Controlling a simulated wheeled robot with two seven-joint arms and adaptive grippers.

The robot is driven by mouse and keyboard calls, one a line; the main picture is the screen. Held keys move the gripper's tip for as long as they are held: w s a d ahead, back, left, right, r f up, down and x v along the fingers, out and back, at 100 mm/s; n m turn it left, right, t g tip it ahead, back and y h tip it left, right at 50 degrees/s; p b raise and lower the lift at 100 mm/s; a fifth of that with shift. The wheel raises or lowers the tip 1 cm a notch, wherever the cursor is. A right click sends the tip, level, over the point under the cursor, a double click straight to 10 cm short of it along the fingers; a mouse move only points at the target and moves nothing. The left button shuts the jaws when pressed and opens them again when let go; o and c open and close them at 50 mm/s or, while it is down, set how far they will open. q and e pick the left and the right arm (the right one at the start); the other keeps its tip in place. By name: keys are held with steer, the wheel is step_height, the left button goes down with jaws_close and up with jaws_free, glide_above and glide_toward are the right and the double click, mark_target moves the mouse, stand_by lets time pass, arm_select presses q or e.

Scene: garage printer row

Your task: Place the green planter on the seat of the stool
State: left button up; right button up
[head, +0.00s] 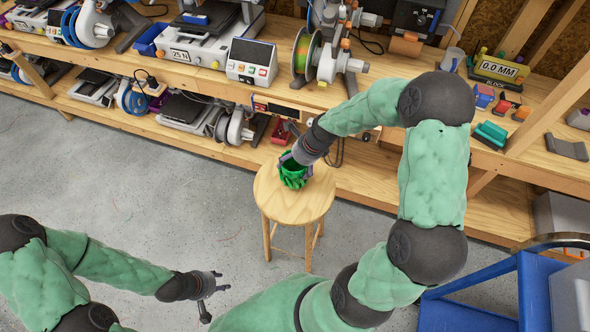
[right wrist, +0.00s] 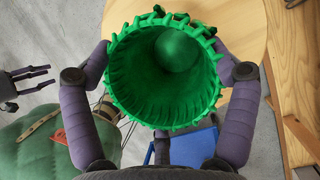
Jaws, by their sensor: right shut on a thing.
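The green planter (head: 292,174) is at the stool in the head view, over the left part of its seat. In the right wrist view the planter (right wrist: 166,70) shows its open round mouth and ribbed rim. My right gripper (head: 297,163) is shut on the planter, with a finger on each side of it. The wooden stool (head: 311,203) has a round seat and stands on the floor; its seat also shows in the right wrist view (right wrist: 246,22). I cannot tell whether the planter touches the seat. My left gripper (head: 215,284) is open and empty, low over the floor at left.
A long wooden bench (head: 385,182) with printers and spools runs behind the stool. A red bin (head: 281,131) sits on the lower shelf just behind it. A blue cart (head: 480,285) stands at right. The grey floor left of the stool is clear.

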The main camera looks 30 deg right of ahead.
mark_target(295, 169)
step_height(295, 169, down, 3)
steer(key=shift+r+b, duration=0.1)
steer(key=shift+b, duration=0.4)
steer(key=o, duration=1.3)
steer(key=shift+s, duration=0.1)
steer(key=p+v, duration=0.3)
steer(key=v, duration=0.9)
steer(key=shift+p, duration=0.3)
